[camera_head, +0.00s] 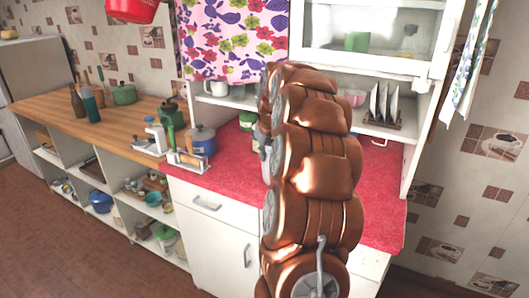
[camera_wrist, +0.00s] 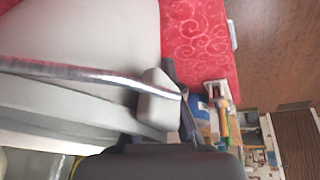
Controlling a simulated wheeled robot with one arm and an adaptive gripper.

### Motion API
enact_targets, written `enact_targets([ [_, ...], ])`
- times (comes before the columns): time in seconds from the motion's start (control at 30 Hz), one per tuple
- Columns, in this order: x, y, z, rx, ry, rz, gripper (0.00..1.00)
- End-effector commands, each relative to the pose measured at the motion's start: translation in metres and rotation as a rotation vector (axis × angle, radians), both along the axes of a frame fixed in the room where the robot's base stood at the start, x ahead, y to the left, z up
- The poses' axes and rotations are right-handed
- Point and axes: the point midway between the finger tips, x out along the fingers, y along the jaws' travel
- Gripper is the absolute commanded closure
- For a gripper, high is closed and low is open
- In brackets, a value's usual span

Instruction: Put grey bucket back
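A pale grey, smooth surface with a curved metal bar and a grey lug, which looks like the grey bucket (camera_wrist: 90,35), fills the upper left of the camera_wrist view, very close to the camera. The bar, like a bail handle, runs across it to the lug. My gripper (camera_wrist: 185,115) shows as dark parts at the lower middle, right beside the lug. Contact between them is unclear, and the fingers are too hidden to show whether they are open or shut. In the camera_head view my copper arm hides most of what lies behind it, and I cannot make out the bucket.
Left, a wooden counter (camera_head: 100,128) holds pots and bottles. The brown floor is clear.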

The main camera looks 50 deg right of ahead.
Motion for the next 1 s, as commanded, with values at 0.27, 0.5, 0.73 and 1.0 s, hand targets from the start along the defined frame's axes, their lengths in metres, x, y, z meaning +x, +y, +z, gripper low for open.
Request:
enact_targets([
  [0.27,0.0001,-0.0006,-0.0008,-0.002,-0.002,0.000,1.00],
  [0.5,0.0000,-0.0005,-0.0015,-0.001,-0.001,0.000,0.78],
  [0.73,0.0000,-0.0004,-0.0017,-0.001,-0.001,0.000,0.69],
  [1.0,-0.0006,-0.0001,0.0033,-0.001,-0.002,0.000,0.69],
])
